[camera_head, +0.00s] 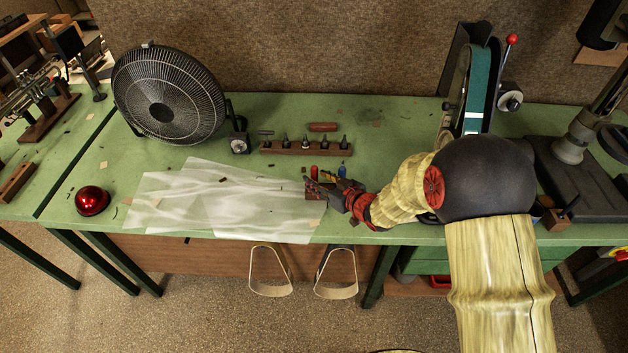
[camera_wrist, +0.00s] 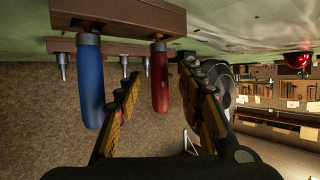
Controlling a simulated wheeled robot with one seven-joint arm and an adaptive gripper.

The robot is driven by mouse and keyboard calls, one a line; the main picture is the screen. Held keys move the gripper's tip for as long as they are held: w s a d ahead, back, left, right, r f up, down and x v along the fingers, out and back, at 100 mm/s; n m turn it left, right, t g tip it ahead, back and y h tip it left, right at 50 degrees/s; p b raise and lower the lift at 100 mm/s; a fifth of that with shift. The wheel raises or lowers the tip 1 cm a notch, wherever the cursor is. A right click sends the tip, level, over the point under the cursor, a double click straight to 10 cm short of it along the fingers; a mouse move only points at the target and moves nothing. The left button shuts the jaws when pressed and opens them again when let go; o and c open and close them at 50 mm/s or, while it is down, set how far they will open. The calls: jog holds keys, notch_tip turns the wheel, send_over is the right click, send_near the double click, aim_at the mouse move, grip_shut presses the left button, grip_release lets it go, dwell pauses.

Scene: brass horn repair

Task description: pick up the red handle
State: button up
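The red handle (camera_wrist: 159,78) stands in a wooden block (camera_wrist: 120,14), beside a blue handle (camera_wrist: 89,82). The wrist view looks upside down, so both handles hang from the block there. In the head view the red handle's top (camera_head: 313,172) and the blue handle's top (camera_head: 342,171) show just past my gripper (camera_head: 329,184). In the wrist view my gripper (camera_wrist: 159,78) is open, with a finger on each side of the red handle in the picture. Gaps show on both sides; I cannot tell whether the handle is within fingertip depth. My gripper partly hides the block in the head view.
A rack (camera_head: 300,148) with several metal-tipped tools stands behind the handles, and a reddish-brown cylinder (camera_head: 322,127) lies beyond it. Translucent sheets (camera_head: 220,200) cover the bench to the left. A black fan (camera_head: 168,95), a red dome (camera_head: 92,200) and a belt sander (camera_head: 476,85) stand around.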

jog(key=x, duration=0.2)
jog(key=shift+w+a+f, duration=0.1)
jog(key=shift+w+f, duration=0.05)
jog(key=shift+w, duration=0.05)
jog(key=c, duration=0.3)
grip_shut()
dwell(0.3)
